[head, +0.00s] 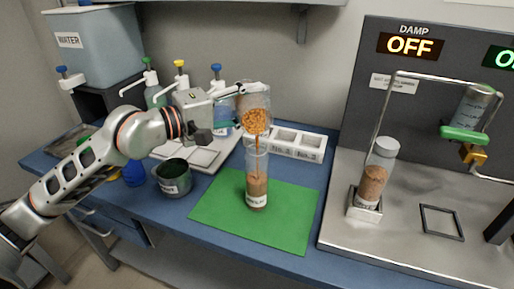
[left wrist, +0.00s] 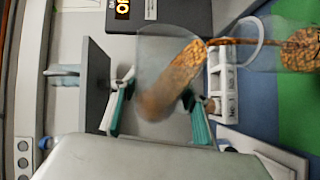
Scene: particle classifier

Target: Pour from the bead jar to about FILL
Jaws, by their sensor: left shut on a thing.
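The clear bead jar (head: 257,96) is tipped over, and orange-brown beads run from its mouth in a thin stream. My left gripper (head: 243,89) is shut on the jar and holds it above a clear upright cylinder (head: 257,163). The cylinder stands on a green mat (head: 222,212), and beads fill its lower part; I cannot read a fill mark. In the left wrist view, the jar (left wrist: 160,48) sits between the teal finger pads (left wrist: 155,107), with beads along its lower side. The stream reaches the cylinder (left wrist: 262,57) there. My right gripper does not show.
A dark mug (head: 172,180) stands left of the mat. A white numbered rack (head: 297,143) is behind it. Pump bottles stand at the back left.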

